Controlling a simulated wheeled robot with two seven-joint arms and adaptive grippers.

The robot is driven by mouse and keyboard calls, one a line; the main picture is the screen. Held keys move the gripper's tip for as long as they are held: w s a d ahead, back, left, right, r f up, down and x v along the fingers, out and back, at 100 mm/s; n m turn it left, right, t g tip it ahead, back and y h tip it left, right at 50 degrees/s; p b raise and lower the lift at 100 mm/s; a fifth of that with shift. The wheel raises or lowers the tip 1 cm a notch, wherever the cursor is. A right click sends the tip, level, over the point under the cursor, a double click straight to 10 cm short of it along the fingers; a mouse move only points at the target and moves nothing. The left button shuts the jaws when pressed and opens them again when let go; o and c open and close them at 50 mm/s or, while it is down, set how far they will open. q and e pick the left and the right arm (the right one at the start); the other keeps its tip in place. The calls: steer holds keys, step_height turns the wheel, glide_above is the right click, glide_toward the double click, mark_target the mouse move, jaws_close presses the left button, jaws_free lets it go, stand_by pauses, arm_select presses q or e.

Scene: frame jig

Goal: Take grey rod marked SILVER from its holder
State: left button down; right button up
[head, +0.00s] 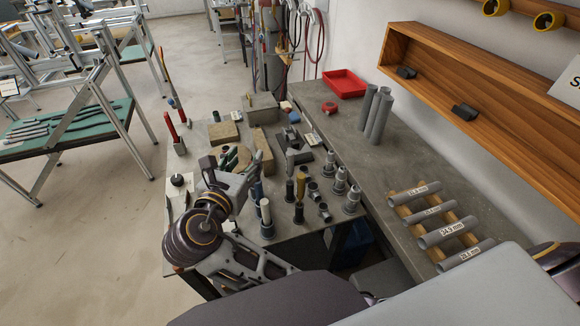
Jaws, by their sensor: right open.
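Several short rods stand upright in small grey holders on the grey worktop, with no readable marking on any of them. A light grey rod (265,210) stands in a grey holder (267,231) near the front edge; I cannot read SILVER on it. A dark rod (290,190) and a gold-brown rod (302,184) stand to its right, and a dark blue rod (258,190) just behind it. My right gripper (229,173) is open, to the left of these rods and apart from the light grey rod. It hides part of the worktop. My left gripper is not in view.
Grey tubes with size labels lie on a wooden rack (466,222) at the right. Upright grey tubes (378,118) and a red tray (344,83) stand farther back. Tan blocks (223,132) and a red-handled tool (171,127) sit behind my gripper. Several grey fittings (352,199) stand right of the rods.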

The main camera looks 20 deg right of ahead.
mark_target(288, 161)
steer(key=s+d+f+m+g+h, duration=0.1)
steer(key=s+d+m+g, duration=0.1)
steer(key=s+d+g, duration=0.1)
steer(key=shift+s+d+f+g, duration=0.35)
steer(key=shift+s+g, duration=0.05)
steer(key=shift+s, duration=0.45)
steer(key=shift+h, duration=0.3)
steer(key=shift+x, duration=3.4)
steer(key=shift+w, duration=0.1)
steer(key=shift+x, duration=2.55)
jaws_close()
